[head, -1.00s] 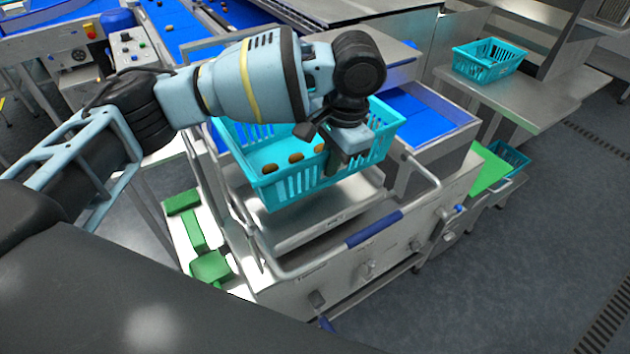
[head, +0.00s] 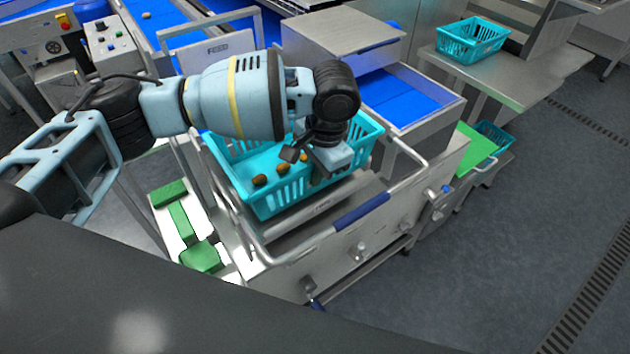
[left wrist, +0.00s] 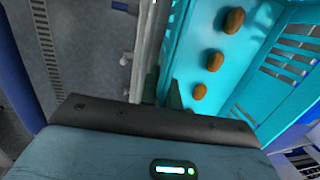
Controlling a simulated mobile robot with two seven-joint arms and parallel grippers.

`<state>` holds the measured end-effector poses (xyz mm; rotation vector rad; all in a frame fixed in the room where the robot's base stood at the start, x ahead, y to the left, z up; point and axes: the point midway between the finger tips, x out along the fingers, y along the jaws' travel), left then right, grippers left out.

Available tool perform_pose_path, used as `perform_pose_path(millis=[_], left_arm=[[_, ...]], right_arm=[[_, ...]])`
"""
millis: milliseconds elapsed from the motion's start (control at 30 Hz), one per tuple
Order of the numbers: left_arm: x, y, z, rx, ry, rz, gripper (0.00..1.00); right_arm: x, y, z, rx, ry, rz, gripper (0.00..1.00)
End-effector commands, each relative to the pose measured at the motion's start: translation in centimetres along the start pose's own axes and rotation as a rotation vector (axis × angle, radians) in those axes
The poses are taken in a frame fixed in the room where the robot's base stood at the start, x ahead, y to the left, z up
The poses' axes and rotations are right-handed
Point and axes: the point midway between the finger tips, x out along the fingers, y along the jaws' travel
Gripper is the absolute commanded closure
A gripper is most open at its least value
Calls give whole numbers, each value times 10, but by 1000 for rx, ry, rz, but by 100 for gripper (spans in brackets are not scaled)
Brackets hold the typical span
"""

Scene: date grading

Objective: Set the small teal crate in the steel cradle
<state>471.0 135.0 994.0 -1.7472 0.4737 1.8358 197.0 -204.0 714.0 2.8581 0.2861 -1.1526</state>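The teal crate (head: 283,196) has slotted walls and holds several brown dates (head: 260,180). It sits over a steel platform (head: 345,192) within a steel frame, which looks like the cradle. I cannot tell whether its base touches the platform. My left gripper (head: 318,175) is at the crate's near right wall and appears shut on it. My forearm covers part of the crate's far side. In the left wrist view, the gripper fingers (left wrist: 162,92) straddle the teal wall (left wrist: 182,50), with dates inside the crate. My right gripper is not in view.
A steel rail with a blue grip (head: 360,211) runs in front of the crate. A blue-surfaced steel tray (head: 405,98) is to its right. Another teal crate (head: 472,42) stands on a side table (head: 535,75). Green blocks (head: 200,257) lie at left.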

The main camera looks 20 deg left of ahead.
Motion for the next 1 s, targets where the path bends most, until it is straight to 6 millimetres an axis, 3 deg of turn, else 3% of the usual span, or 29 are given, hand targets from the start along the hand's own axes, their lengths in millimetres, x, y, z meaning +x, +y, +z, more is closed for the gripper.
perform_pose_path(millis=[200,567,767,1000], left_arm=[[28,4,-2,0,-3,1,100],[31,4,-3,0,0,-1,100],[32,4,-2,0,-2,0,75],[32,4,-2,0,-2,1,75]], right_arm=[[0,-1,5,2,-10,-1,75],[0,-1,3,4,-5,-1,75],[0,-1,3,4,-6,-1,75],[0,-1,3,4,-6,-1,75]])
